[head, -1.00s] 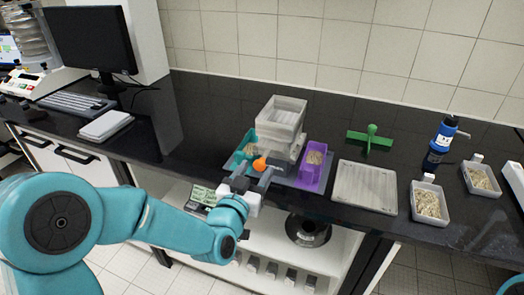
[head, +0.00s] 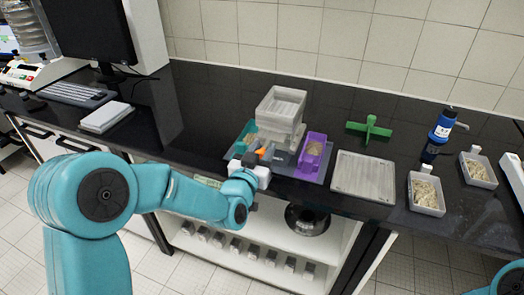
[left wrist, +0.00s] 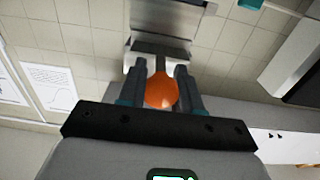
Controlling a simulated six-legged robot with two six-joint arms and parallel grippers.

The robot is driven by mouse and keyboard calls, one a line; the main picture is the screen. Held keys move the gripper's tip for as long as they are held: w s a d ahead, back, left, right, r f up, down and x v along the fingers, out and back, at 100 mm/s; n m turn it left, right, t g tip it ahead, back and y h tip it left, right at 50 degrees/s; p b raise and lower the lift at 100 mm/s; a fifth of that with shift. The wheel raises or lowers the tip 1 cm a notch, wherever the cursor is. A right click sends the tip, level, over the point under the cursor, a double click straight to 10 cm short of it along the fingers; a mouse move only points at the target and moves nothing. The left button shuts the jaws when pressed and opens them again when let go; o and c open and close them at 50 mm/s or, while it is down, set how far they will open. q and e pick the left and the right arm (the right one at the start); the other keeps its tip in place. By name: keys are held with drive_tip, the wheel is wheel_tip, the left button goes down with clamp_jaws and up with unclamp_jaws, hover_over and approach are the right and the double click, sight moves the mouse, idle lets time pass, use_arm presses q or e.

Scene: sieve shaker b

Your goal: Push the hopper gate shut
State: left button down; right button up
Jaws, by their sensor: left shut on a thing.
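The hopper (head: 281,105) is a pale grey open-topped box on a grey stand at the counter's front. An orange knob (head: 262,153), apparently the gate's handle, sticks out low at its front. My left gripper (head: 267,154) reaches in from the front, its fingers on either side of the knob. In the left wrist view the orange knob (left wrist: 161,92) sits between the two dark fingers of my left gripper (left wrist: 161,78), which are shut on it. The gate plate is largely hidden, so I cannot tell how far it is in. My right gripper is out of view.
A purple bin (head: 314,155) stands right of the hopper and a teal bin (head: 244,133) left of it. A flat grey tray (head: 363,178), a green cross-shaped piece (head: 369,128), a blue bottle (head: 438,133) and grain trays (head: 426,193) lie further right.

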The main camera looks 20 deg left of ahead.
sight(269, 140)
use_arm(q)
drive_tip(key=w+b, duration=0.3)
drive_tip(key=w, duration=0.2)
drive_tip(key=shift+d+f, duration=0.1)
drive_tip(key=shift+f, duration=0.05)
drive_tip(key=shift+r, duration=0.35)
drive_tip(key=c, duration=0.8)
unclamp_jaws()
drive_tip(key=shift+w, duration=0.1)
drive_tip(key=shift+w+f, duration=0.2)
drive_tip(key=shift+s+r, duration=0.1)
drive_tip(key=shift+s, duration=0.25)
drive_tip(key=s+b, duration=0.3)
drive_tip(key=s, duration=1.2)
drive_tip(key=shift+s+a+b, duration=0.25)
drive_tip(key=shift+s+b, duration=0.15)
